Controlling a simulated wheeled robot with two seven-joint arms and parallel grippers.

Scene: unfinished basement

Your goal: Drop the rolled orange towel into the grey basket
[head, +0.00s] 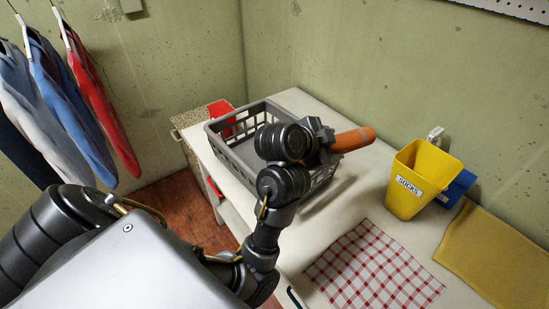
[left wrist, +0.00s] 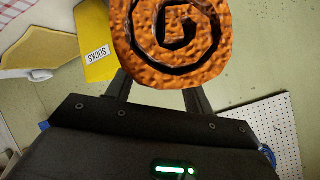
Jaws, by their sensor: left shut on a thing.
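The rolled orange towel (head: 352,140) is held in my left gripper (head: 325,146), which is shut on it. In the head view the towel sticks out to the right of the gripper, above the right part of the grey basket (head: 228,118). In the left wrist view the towel's spiral end (left wrist: 176,38) shows between the fingers (left wrist: 158,92). The grey basket stands on the white counter, and my arm hides its near right part. Its visible inside looks empty. My right gripper is in neither view.
A yellow bin labelled SOCKS (head: 411,180) stands right of the basket, with a blue thing (head: 457,188) behind it. A red-checked cloth (head: 372,268) and a yellow cloth (head: 490,252) lie on the counter (head: 330,222). A red thing (head: 221,112) is by the basket's far left. Clothes (head: 58,95) hang at left.

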